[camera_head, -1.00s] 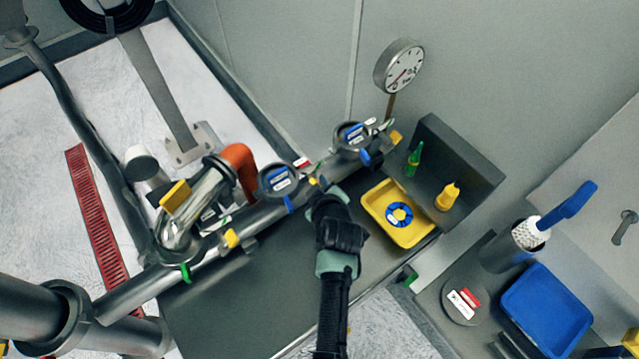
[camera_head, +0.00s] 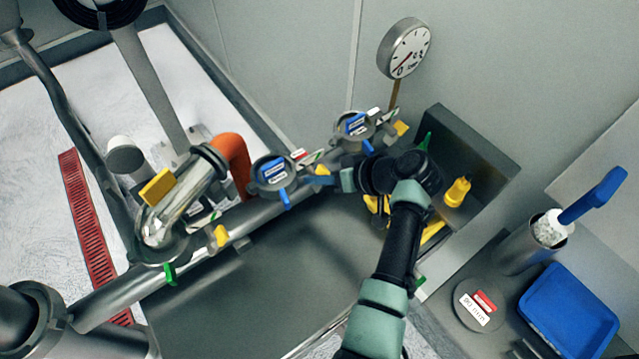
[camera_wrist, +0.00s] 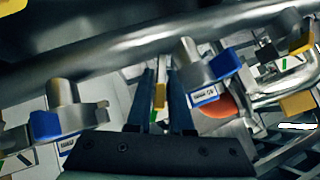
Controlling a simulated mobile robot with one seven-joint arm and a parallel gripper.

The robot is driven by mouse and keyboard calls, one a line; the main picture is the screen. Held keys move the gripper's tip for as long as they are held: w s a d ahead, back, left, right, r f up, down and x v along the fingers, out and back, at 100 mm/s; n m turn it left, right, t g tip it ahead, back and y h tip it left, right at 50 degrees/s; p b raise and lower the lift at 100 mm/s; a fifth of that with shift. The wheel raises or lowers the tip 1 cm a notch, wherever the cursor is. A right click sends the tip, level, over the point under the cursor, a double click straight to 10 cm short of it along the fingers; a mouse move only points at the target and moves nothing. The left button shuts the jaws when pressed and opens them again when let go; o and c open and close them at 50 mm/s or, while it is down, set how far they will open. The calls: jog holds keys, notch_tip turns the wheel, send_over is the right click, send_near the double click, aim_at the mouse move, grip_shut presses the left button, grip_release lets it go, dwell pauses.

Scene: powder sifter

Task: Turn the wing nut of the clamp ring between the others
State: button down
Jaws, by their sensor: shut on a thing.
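The yellow wing nut (camera_head: 322,170) of the middle clamp ring is on the long steel pipe, between the two blue-handled valves. My gripper (camera_head: 318,181) reaches it from the right and is shut on it. In the wrist view the yellow wing nut (camera_wrist: 160,95) shows between the two dark fingers (camera_wrist: 166,108). The clamp ring itself is mostly hidden by the fingers. Another yellow wing nut (camera_head: 220,237) is further down the pipe at left, and one (camera_head: 400,129) is at the pipe's upper right end.
Blue-handled valves (camera_head: 272,174) and (camera_head: 355,126) flank my gripper closely. A pressure gauge (camera_head: 404,48) stands behind. A yellow bottle (camera_head: 457,192) stands in the grey corner. The bench front (camera_head: 260,265) is clear.

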jog(key=shift+f+m+g+y+b, duration=0.15)
jog(key=shift+m+g+y+b, duration=0.35)
jog(key=shift+m+y+b, duration=0.9)
jog(key=shift+n+b, duration=0.5)
jog(key=shift+b, duration=0.05)
jog(key=c, duration=0.9)
grip_release()
jog(key=shift+c, duration=0.2)
jog(key=b+v, duration=0.2)
jog(key=v, duration=1.1)
jog(key=shift+b, duration=0.4)
jog(key=shift+w, duration=0.1)
